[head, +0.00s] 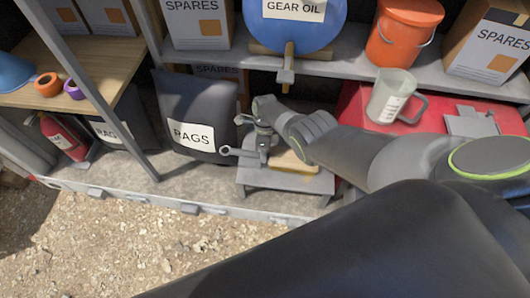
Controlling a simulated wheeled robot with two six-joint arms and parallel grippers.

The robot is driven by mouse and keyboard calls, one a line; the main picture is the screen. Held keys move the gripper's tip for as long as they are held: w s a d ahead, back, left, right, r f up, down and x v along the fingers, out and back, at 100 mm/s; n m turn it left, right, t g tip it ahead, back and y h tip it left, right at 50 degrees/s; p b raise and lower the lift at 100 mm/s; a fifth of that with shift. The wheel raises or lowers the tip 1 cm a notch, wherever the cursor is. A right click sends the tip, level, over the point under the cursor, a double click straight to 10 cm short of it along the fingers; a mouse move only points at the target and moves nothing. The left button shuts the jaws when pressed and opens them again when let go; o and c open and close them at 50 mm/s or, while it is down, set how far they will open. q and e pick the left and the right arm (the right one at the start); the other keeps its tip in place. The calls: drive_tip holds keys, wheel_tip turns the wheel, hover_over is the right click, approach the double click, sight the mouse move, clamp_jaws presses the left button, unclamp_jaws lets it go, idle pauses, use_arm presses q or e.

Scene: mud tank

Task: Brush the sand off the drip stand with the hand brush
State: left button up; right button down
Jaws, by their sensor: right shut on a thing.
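The drip stand (312,184) is a low grey platform on the shelf floor, below the tap of the blue drum. My right gripper (261,138) is over the left part of the stand. It is shut on a small grey thing with a handle (240,152) pointing left, which looks like the hand brush. Whether its underside touches the stand is hidden. My left gripper is not in view.
The blue gear oil drum (290,28) and its tap (286,72) are just above my right gripper. A dark rags bag (192,100) stands to the left. A clear jug (390,95) sits on a red box (350,108) at right. Gravel ground in front is open.

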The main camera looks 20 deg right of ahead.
drive_tip(key=shift+a+r+p, duration=0.1)
drive_tip(key=shift+r+p, duration=2.25)
drive_tip(key=shift+r, duration=0.4)
drive_tip(key=shift+w, duration=0.1)
